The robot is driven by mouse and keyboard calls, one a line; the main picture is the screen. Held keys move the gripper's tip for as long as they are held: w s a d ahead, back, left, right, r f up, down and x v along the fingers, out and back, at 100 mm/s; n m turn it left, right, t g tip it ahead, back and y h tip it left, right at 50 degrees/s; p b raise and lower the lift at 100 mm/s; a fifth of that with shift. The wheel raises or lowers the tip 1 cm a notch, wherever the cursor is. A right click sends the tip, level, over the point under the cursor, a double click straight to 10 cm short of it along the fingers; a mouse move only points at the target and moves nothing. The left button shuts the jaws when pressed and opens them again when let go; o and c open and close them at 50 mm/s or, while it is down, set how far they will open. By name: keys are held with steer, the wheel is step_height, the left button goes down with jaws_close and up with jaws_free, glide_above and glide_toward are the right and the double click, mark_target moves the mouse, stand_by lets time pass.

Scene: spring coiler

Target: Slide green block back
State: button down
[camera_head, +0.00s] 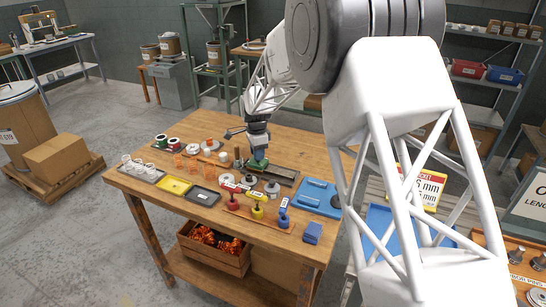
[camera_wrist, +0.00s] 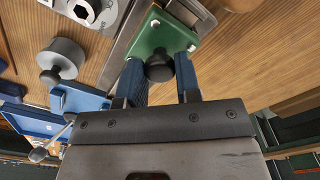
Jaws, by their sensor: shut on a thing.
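The green block (camera_wrist: 150,30) sits on a grey metal rail (camera_wrist: 122,45) in the wrist view, with a black round knob (camera_wrist: 159,67) on its near side. My gripper (camera_wrist: 159,68) has its two blue fingers on either side of the knob and is shut on it. In the head view my gripper (camera_head: 258,156) reaches down to the rail (camera_head: 283,174) on the wooden table. There the block is mostly hidden by my gripper and hard to make out.
In the head view, a blue tray (camera_head: 318,197) lies to the right of the rail. Red, yellow and blue handled pieces (camera_head: 257,211) stand in front. Yellow (camera_head: 174,186) and dark (camera_head: 203,196) trays lie to the left. A grey cylinder (camera_wrist: 62,60) stands near the rail in the wrist view.

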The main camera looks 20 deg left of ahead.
steer(key=shift+a+r, duration=0.1)
steer(key=shift+a, duration=0.75)
steer(key=c, duration=0.8)
jaws_free()
step_height(320, 180, up, 8)
steer(key=shift+d, duration=0.1)
